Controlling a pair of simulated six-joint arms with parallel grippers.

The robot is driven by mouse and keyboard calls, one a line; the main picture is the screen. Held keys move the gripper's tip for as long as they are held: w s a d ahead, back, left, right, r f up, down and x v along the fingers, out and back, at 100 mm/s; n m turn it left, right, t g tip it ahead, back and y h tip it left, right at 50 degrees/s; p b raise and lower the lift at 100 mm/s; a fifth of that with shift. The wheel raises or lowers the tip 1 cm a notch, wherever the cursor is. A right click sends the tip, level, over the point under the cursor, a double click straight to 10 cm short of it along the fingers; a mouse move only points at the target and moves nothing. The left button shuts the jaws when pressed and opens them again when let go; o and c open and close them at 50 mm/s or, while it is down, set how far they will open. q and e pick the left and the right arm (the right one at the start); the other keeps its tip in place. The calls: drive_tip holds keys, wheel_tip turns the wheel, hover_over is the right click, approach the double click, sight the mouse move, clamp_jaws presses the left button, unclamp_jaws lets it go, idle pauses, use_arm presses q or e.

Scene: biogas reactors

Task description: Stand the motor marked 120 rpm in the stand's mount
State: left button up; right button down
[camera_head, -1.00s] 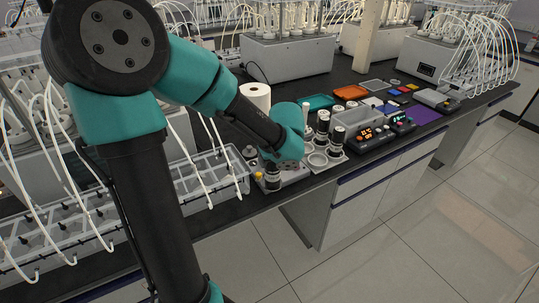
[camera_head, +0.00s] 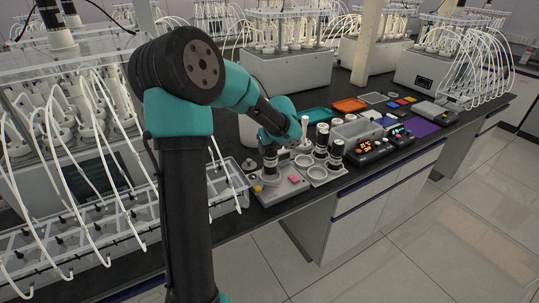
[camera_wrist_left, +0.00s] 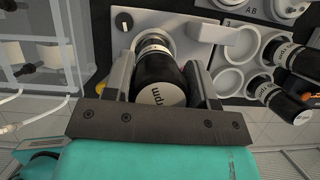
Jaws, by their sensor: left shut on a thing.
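My left gripper (camera_wrist_left: 160,88) is shut on a dark cylindrical motor (camera_wrist_left: 158,72) with a silver collar. Part of an "rpm" mark shows on its end cap; the number is hidden. In the head view the motor (camera_head: 270,158) looks upright over the left part of the grey stand (camera_head: 288,189), which has a yellow knob and a pink button. The stand's plate (camera_wrist_left: 172,24) lies beyond the motor in the wrist view. The motor hides the mount, and I cannot tell whether it is seated. My right gripper is out of view.
To the right, a tray (camera_wrist_left: 232,52) has round holders, and other motors (camera_wrist_left: 284,54) stand close to the gripper. A display unit (camera_head: 367,151) is farther right. A clear tube rack (camera_head: 227,190) stands close on the left.

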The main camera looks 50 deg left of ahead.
sight(270, 155)
use_arm(q)
drive_tip(key=shift+f, duration=1.7)
drive_tip(key=shift+f, duration=0.1)
drive_tip(key=o, duration=1.2)
drive_tip(key=shift+f, duration=0.1)
drive_tip(key=v, duration=1.2)
drive_tip(key=shift+d, duration=0.1)
